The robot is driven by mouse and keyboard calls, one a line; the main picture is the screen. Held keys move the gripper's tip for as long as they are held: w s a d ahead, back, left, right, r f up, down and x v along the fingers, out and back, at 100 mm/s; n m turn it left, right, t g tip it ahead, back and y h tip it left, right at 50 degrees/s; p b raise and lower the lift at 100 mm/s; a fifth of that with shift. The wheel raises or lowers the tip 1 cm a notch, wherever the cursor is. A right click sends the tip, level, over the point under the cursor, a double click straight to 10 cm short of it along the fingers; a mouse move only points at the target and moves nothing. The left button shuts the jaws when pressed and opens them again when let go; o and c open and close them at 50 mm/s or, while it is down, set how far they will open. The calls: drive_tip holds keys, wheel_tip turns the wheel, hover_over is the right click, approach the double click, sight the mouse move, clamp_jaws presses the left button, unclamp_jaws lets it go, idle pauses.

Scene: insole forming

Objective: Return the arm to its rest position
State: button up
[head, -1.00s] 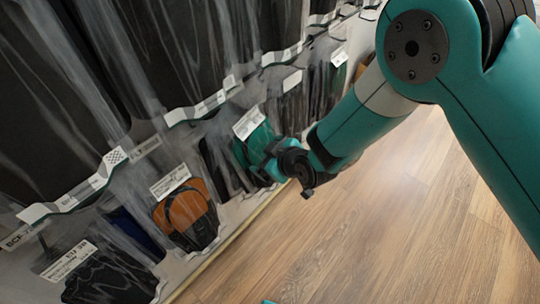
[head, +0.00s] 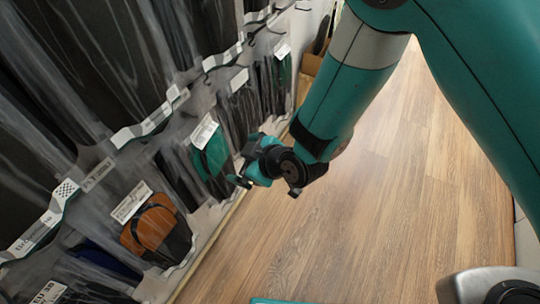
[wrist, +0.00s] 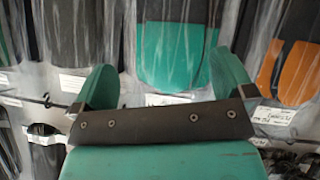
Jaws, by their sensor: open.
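My teal arm (head: 345,95) reaches down from the upper right in the head view. My gripper (head: 245,163) is at its lower end, close to the packs on the rack, just right of a teal insole pack (head: 211,152). In the wrist view my gripper (wrist: 165,82) shows two teal fingers spread wide apart, with nothing held between them. Behind that gap hangs the teal insole pack (wrist: 170,55) in clear plastic. From these views I cannot tell the exact distance between fingers and pack.
A wall rack of packs in clear plastic, with white labels, runs along the left side. An orange and black pack (head: 157,228) hangs lower left; it also shows in the wrist view (wrist: 298,70). The wooden floor (head: 420,190) to the right is clear.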

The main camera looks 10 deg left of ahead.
drive_tip(key=v, duration=0.9)
drive_tip(key=shift+d, duration=0.2)
drive_tip(key=shift+s+r, duration=0.1)
drive_tip(key=shift+r, duration=0.05)
drive_tip(key=d+r+m+g, duration=0.25)
drive_tip(key=d+r, duration=0.25)
drive_tip(key=r, duration=0.5)
drive_tip(key=s+d+r+m+g+h+p, duration=0.25)
drive_tip(key=s+d+r+m+h, duration=0.3)
drive_tip(key=s+d+r, duration=0.65)
wheel_tip(320, 180, up, 21)
drive_tip(key=w+p, duration=0.1)
drive_tip(key=p, duration=1.9)
drive_tip(key=shift+d+g+y, duration=0.3)
drive_tip(key=shift+d+y, duration=0.1)
drive_tip(key=shift+y, duration=0.05)
drive_tip(key=shift+c, duration=0.5)
